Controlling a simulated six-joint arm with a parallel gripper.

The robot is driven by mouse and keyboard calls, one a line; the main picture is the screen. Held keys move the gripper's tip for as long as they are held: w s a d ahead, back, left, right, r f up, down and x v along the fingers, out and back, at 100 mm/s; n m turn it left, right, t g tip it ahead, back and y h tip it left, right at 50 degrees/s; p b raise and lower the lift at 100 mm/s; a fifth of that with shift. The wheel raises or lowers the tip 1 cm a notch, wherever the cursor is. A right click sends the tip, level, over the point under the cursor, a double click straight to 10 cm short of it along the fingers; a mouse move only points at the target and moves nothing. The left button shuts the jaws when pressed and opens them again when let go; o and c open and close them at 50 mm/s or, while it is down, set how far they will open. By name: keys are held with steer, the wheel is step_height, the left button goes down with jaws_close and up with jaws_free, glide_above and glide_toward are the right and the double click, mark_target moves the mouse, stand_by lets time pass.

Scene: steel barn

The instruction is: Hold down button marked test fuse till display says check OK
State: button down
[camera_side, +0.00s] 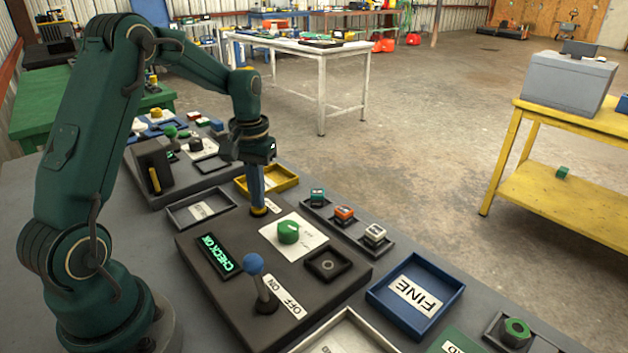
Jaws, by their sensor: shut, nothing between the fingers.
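A dark control panel (225,296) lies on the grey bench. Its display (217,256) is lit green and reads CHECK OK. My gripper (258,203) points straight down at the panel's far corner, shut and empty. Its narrow blue end reaches a small yellow and dark piece (259,212) beside a white label (273,205). The label is mostly hidden and unreadable, and I cannot tell whether the piece is pressed. A green knob (288,232) sits on a white plate with small, unreadable print. A blue-balled lever (254,265) stands by an OFF/ON label (284,297).
A blue tray (455,294) marked FINE, a grey tray (176,218) and a yellow tray (291,182) lie around the panel. Small coloured blocks (345,215) stand in holders to its right. Another dark panel (190,182) lies behind. Open floor separates the yellow table (540,186).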

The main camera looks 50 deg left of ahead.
steer(key=shift+r, duration=3.35)
steer(key=shift+w+d, duration=0.1)
steer(key=shift+d, duration=0.05)
steer(key=s+d+r+m+t, duration=0.3)
steer(key=s+d+r, duration=0.2)
steer(key=d+r, duration=0.4)
steer(key=s+d+f+m+t, duration=0.2)
steer(key=s+d, duration=0.4)
steer(key=s, duration=0.3)
steer(key=shift+f+m+t, duration=0.3)
steer(key=shift+f+m, duration=0.2)
steer(key=shift+f, duration=0.9)
